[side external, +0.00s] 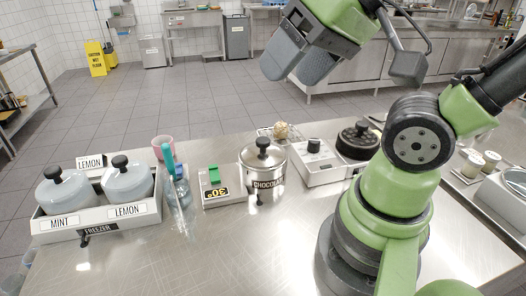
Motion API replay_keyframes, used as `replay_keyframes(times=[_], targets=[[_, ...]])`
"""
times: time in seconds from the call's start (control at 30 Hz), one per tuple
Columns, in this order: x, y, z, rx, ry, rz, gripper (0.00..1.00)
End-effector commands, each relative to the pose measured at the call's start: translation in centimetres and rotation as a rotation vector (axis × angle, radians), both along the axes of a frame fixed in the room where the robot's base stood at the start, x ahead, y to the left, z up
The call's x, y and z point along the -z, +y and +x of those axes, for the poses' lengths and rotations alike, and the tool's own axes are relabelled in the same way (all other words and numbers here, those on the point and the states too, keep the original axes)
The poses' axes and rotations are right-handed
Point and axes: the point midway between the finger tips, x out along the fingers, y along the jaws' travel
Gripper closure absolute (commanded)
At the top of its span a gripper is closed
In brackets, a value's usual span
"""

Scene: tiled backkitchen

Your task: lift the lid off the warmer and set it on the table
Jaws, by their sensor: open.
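A small dark tap-like part shows on the warmer's front. My gripper (292,72) is high above the table, above and slightly right of the warmer. Its two grey fingers are apart and nothing shows between them. It is well clear of the lid.
A white appliance (314,163) stands close right. The front table is bare.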

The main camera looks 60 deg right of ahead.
Motion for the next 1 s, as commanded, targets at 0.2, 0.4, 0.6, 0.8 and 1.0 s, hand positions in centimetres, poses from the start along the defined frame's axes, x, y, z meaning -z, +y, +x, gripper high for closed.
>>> replay_keyframes(times=[0.2, 0.4, 0.6, 0.8, 1.0], targets=[[2.0, -3.2, 4.6, 0.047, 0.159, -0.088, 0.35], [6.3, -7.6, 8.7, 0.068, 0.33, -0.155, 0.35], [10.7, -11.0, 10.5, 0.062, 0.452, -0.181, 0.35], [13.0, -12.3, 10.9, 0.053, 0.498, -0.186, 0.35], [15.9, -12.4, 11.2, 0.052, 0.503, -0.185, 0.35]])
